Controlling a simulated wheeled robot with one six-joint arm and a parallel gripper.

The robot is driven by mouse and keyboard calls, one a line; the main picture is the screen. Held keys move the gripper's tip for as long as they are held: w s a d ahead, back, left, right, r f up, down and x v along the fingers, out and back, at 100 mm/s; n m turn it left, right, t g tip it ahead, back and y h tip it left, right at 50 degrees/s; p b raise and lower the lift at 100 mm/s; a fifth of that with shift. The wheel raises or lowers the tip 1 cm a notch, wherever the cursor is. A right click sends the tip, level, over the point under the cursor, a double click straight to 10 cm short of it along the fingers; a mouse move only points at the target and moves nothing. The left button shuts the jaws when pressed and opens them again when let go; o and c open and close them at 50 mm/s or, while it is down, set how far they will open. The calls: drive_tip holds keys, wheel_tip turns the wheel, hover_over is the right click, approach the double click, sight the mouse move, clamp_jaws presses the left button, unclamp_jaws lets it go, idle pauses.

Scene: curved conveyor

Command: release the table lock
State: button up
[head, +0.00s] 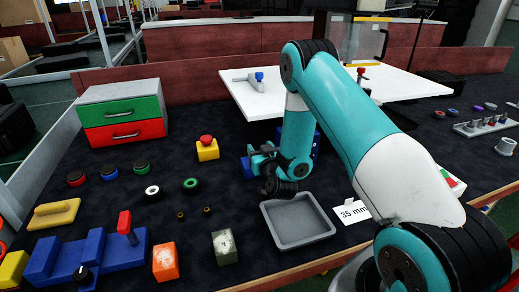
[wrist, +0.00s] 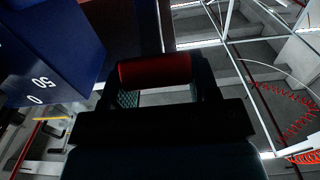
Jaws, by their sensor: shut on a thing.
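In the wrist view, my gripper (wrist: 157,98) is shut on a red cylindrical handle (wrist: 155,70), which lies crosswise between the dark fingers. I take it to be the table lock's handle. A dark blue block with white scale marks and the number 50 (wrist: 50,45) stands close by on the left. In the head view, a white raised table (head: 300,98) stands behind my arm, with a blue part (head: 317,140) showing below it. My arm hides the handle and most of the fingers there.
A grey tray (head: 297,222) and a card reading 35 mm (head: 352,211) lie in front of my wrist. A yellow box with a red button (head: 207,149) stands to the left. The white table carries a blue-knobbed fixture (head: 258,79) and a red-knobbed one (head: 361,73).

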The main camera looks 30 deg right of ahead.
drive_tip(key=shift+s+f, duration=0.2)
idle(0.3)
drive_tip(key=o, duration=1.3)
drive_tip(key=shift+r, duration=0.1)
wheel_tip(320, 180, up, 20)
drive_tip(key=p, duration=1)
drive_tip(key=shift+a, duration=0.15)
